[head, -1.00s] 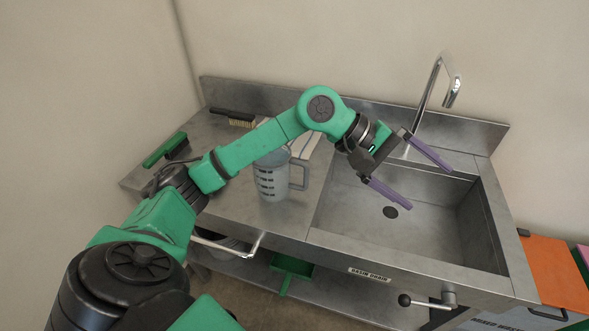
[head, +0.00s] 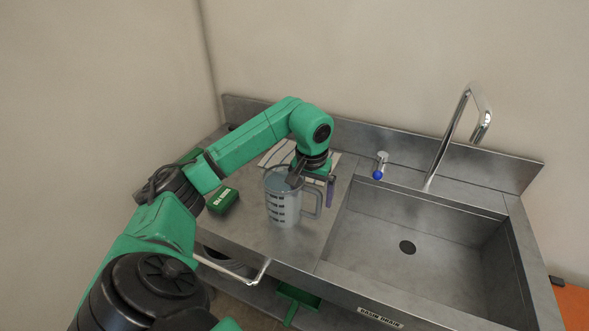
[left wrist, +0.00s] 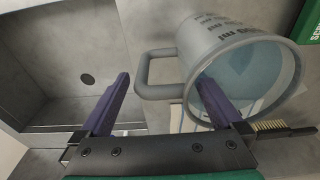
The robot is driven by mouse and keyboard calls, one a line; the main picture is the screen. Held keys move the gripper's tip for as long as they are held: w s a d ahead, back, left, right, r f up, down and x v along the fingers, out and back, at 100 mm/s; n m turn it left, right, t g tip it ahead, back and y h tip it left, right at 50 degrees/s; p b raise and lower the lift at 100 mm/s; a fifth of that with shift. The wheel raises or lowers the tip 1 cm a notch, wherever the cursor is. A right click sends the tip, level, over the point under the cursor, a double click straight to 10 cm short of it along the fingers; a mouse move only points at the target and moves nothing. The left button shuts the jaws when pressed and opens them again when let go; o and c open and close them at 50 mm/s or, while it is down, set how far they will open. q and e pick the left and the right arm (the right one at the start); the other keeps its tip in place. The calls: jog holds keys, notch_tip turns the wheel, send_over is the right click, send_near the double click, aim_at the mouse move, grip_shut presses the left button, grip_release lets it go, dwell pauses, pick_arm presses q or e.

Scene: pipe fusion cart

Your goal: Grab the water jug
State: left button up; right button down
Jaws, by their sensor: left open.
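The water jug (head: 284,208) is a grey, see-through measuring jug with dark markings, standing upright on the steel counter left of the sink. Its handle points right. My left gripper (head: 312,188) is open at the jug's top, on the handle side. One purple finger shows beyond the handle; the other is mostly hidden at the jug's mouth. In the left wrist view, the jug (left wrist: 228,40) shows with its handle between the open fingers (left wrist: 165,80). The right finger overlaps the jug's rim; I cannot tell whether it is inside. My right gripper is not in view.
A green box (head: 223,200) stands just left of the jug. A striped cloth (head: 270,155) lies behind it. The sink (head: 400,262), tap (head: 463,125) and blue-tipped valve (head: 379,168) are to the right. A brush (left wrist: 280,130) shows in the left wrist view.

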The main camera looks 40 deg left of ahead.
pick_arm(q)
jog(key=shift+f, duration=0.7)
jog(key=shift+w+f, duration=0.2)
jog(key=shift+f, duration=0.15)
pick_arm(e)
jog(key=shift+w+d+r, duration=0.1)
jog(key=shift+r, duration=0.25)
pick_arm(q)
grip_shut()
jog(key=shift+r, duration=0.1)
jog(key=shift+a, duration=0.1)
